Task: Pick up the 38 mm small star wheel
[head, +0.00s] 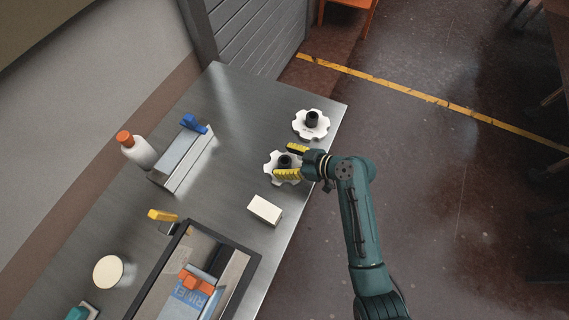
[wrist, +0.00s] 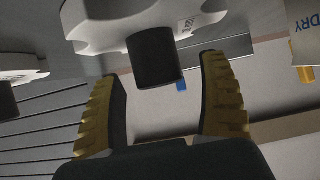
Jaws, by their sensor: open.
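Two white star wheels with black hubs lie near the right edge of the steel table. My gripper (head: 283,160) is open at the nearer star wheel (head: 271,162), with its yellow fingers on either side of the black hub. In the wrist view this star wheel (wrist: 115,22) and its hub (wrist: 155,57) show ahead of and between my open fingers (wrist: 162,75); I cannot tell whether they touch. The other star wheel (head: 323,126) lies just beyond, and shows at the left of the wrist view (wrist: 20,66). I cannot read which is 38 mm.
A cream box (head: 264,210) stands close to the nearer wheel. A dark-framed tray (head: 254,262) lies toward the front. A metal block with a blue clamp (head: 194,124) and an orange-capped bottle (head: 140,151) stand at left. The table (head: 232,100) is bare behind the wheels.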

